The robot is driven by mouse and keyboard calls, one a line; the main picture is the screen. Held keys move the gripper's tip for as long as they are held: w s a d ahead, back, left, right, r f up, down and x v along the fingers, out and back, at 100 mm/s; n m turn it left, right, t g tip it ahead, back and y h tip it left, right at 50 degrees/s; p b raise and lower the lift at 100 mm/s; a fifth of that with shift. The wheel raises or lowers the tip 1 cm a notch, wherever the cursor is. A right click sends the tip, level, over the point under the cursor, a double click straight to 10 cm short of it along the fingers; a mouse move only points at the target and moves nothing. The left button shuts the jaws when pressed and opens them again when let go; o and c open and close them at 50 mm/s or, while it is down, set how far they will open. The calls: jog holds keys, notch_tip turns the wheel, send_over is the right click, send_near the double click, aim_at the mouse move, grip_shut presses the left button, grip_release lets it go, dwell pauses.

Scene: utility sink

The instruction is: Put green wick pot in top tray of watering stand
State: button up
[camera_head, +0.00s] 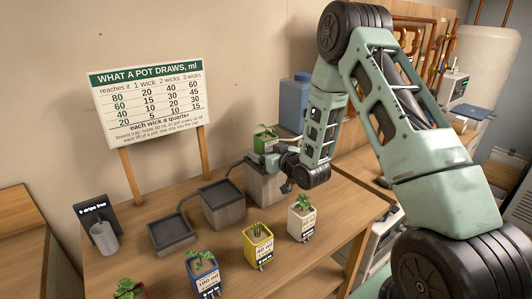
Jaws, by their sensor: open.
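The green wick pot (265,142), with a small leafy plant, is at the top tray (262,187) of the watering stand, the tallest of three stepped grey blocks. The pot looks upright. My gripper (279,157) is open, at the pot's lower right side, and hides part of the pot's base and the tray's top. I cannot tell whether the fingers touch the pot. The middle tray (224,212) and the low tray (172,235) step down to the left and look empty of pots.
A white pot (301,221), a yellow pot (257,247), a blue pot (203,270) and a partly cut-off red pot stand along the table front. A sign (150,100) stands behind. A grey cup (103,238) is at left. A blue container (294,103) is behind the gripper.

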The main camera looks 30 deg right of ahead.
jog(key=shift+r, duration=0.2)
jog(key=shift+s, duration=0.25)
jog(key=s+r, duration=0.2)
jog(key=s, duration=0.9)
jog(key=s+a+n+g+y, duration=0.3)
jog(key=a+g, duration=0.5)
jog(key=a, duration=1.1)
jog(key=s+a+r+n+g+h, duration=0.1)
jog(key=s+a+r+g, duration=0.1)
jog(key=s, duration=0.6)
jog(key=s+a+r+n+g+h, duration=0.1)
jog(key=s+a+n+g, duration=0.1)
jog(key=s, duration=0.6)
jog(key=s+a+r+n+g+h, duration=0.1)
jog(key=s+a+g, duration=0.3)
jog(key=s, duration=0.5)
jog(key=shift+a+r, duration=0.8)
jog(key=shift+a, duration=0.1)
